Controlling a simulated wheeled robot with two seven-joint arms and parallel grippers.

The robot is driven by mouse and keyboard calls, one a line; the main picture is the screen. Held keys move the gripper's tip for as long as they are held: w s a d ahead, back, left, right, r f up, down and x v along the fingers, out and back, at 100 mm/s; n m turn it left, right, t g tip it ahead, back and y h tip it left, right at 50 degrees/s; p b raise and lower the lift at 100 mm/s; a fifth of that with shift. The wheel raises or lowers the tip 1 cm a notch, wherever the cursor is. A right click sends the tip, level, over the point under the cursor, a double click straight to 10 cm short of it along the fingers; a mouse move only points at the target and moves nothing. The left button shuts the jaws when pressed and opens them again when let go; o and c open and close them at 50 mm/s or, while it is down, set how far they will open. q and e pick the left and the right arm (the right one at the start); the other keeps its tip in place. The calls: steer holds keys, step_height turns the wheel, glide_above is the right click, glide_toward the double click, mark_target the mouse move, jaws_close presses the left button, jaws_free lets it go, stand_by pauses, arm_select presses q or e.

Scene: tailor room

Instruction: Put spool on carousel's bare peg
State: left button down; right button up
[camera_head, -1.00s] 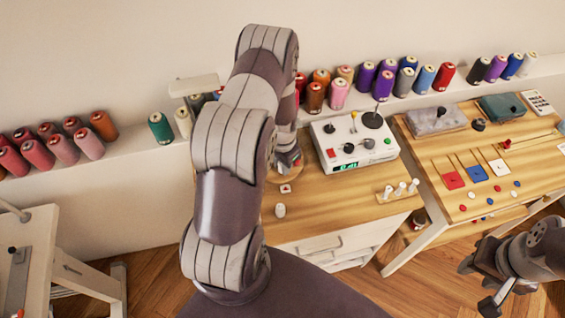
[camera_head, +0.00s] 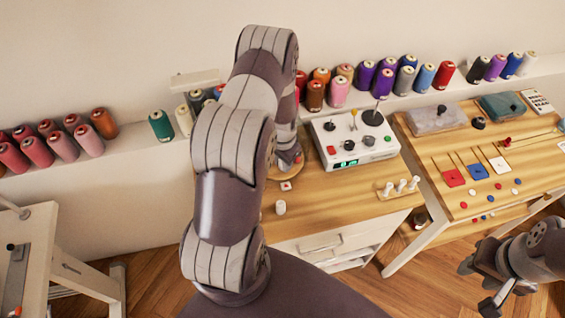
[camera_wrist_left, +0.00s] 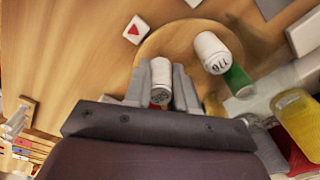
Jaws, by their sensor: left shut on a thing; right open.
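My left gripper (camera_wrist_left: 160,86) is shut on a small white spool (camera_wrist_left: 161,72) in the left wrist view. The held spool is over or beside the round wooden carousel (camera_wrist_left: 150,45); I cannot tell whether it touches it. In the head view my left arm hides most of the carousel (camera_head: 284,173). I cannot make out a bare peg. My right gripper (camera_head: 482,280) is open and empty at the lower right, over the floor.
A white tile with a red mark (camera_head: 286,186) and a small white spool-like piece (camera_head: 280,207) are on the bench near the carousel. A control box (camera_head: 355,140) stands to the right, with a small peg rack (camera_head: 398,188) in front. Thread cones line the shelf.

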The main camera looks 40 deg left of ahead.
arm_select(q)
steer(key=c, duration=0.8)
jaws_free()
steer(key=shift+s+d+f+g, duration=0.15)
steer(key=shift+s+d+f, duration=0.1)
steer(key=shift+s+f, duration=0.2)
steer(key=shift+s+d+f+g, duration=0.15)
steer(key=shift+s+d+f, duration=0.05)
steer(key=shift+s+f, duration=0.25)
steer(key=shift+c, duration=0.2)
arm_select(e)
steer(key=shift+s+f, duration=0.1)
steer(key=shift+f, duration=0.2)
arm_select(q)
steer(key=shift+r, duration=0.1)
steer(key=shift+w+a+r, duration=0.1)
steer(key=shift+w+r, duration=0.1)
steer(key=shift+r, duration=0.05)
steer(key=r, duration=0.2)
steer(key=w, duration=0.1)
steer(key=shift+w+a+r+b, duration=0.1)
steer(key=shift+a+r+b, duration=0.15)
steer(key=shift+r+b, duration=0.15)
step_height(320, 180, up, 11)
steer(key=shift+s+t, duration=0.2)
steer(key=shift+t, duration=0.2)
arm_select(e)
steer(key=shift+w+a+f, duration=0.25)
steer(key=shift+w+f, duration=0.3)
steer(key=shift+f, duration=0.15)
